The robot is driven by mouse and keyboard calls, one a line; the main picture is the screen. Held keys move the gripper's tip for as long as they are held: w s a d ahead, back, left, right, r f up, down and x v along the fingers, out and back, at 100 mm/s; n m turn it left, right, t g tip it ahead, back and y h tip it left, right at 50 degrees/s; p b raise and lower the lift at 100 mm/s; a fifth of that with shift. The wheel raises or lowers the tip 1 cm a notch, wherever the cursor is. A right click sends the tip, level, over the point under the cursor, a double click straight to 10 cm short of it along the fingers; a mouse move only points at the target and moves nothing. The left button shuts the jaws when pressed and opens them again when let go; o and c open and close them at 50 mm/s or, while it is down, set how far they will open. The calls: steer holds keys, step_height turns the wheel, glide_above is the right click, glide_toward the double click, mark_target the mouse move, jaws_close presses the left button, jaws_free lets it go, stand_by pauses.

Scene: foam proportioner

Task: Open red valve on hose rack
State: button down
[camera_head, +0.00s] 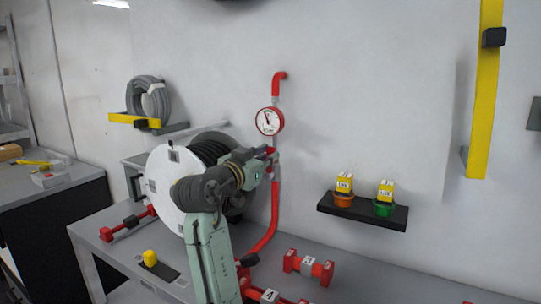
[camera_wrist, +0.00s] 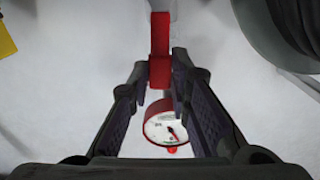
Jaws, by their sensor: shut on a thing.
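The red valve (camera_head: 270,150) sits on the red standpipe just below a round pressure gauge, beside the hose reel. In the head view my gripper (camera_head: 266,158) is at it, and my arm partly hides it. In the wrist view the red valve handle (camera_wrist: 159,72) is between the fingertips of my gripper (camera_wrist: 160,70), which are shut on it. The valve body is mostly hidden, so I cannot tell how far it is turned.
The pressure gauge (camera_head: 269,121) is close above my gripper. The hose reel (camera_head: 165,185) stands close to the left. A small black shelf (camera_head: 362,211) with orange and green cups is on the wall to the right. Red fittings (camera_head: 309,267) lie on the bench.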

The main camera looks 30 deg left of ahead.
steer(key=shift+a+n, duration=0.3)
steer(key=shift+n, duration=0.3)
steer(key=c, duration=1.5)
jaws_free()
steer(key=s, duration=1.2)
steer(key=shift+a, duration=0.25)
